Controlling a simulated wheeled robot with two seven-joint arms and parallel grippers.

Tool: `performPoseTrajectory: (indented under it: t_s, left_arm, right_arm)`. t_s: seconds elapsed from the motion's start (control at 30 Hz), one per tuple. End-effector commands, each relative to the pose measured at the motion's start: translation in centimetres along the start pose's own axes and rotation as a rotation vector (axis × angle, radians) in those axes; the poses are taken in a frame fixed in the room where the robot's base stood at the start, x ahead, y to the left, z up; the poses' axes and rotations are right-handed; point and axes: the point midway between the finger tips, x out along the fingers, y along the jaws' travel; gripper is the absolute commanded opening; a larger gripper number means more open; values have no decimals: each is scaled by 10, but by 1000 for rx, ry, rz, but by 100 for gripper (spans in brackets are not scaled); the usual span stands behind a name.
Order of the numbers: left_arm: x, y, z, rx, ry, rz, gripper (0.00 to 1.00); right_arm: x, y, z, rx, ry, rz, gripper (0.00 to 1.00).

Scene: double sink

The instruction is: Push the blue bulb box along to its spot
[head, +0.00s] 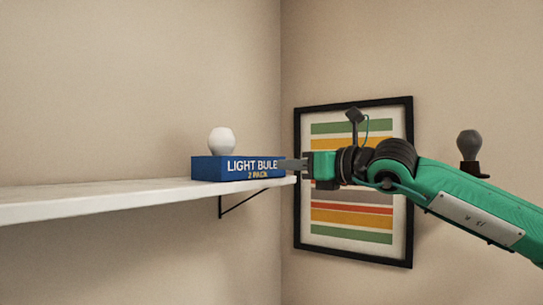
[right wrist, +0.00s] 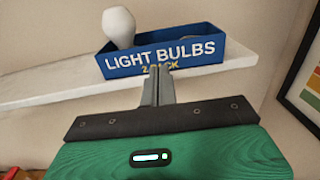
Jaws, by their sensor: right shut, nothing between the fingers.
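The blue bulb box (head: 215,168), marked LIGHT BULBS 2 PACK, sits on a white shelf (head: 120,198) close to the shelf's right end. A white bulb (head: 221,141) stands up out of its left part. In the right wrist view the box (right wrist: 207,62) is open on top, with the bulb (right wrist: 119,27) at its left and a darker round shape in its right part, hard to make out. My right gripper (head: 284,166) is shut and empty at the box's right end in the head view; I cannot tell whether it touches the box. My left gripper is out of view.
A black bracket (head: 236,204) holds the shelf from below. A framed striped picture (head: 352,238) hangs on the right wall behind my right arm. A grey bulb in a dark holder (head: 469,148) shows at the right. The shelf left of the box is clear.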

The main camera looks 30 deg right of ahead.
Motion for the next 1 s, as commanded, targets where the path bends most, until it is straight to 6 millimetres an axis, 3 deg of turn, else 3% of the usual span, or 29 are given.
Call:
performPoseTrajectory:
  t_s: [0.2, 0.4, 1.0]
  left_arm:
    - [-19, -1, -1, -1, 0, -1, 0]
    - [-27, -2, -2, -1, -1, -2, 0]
    - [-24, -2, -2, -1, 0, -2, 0]
  right_arm:
    - [28, 0, 2, 0, 3, 1, 0]
    - [44, 0, 2, 0, 1, 0, 0]
    - [52, 0, -2, 0, 0, 0, 0]
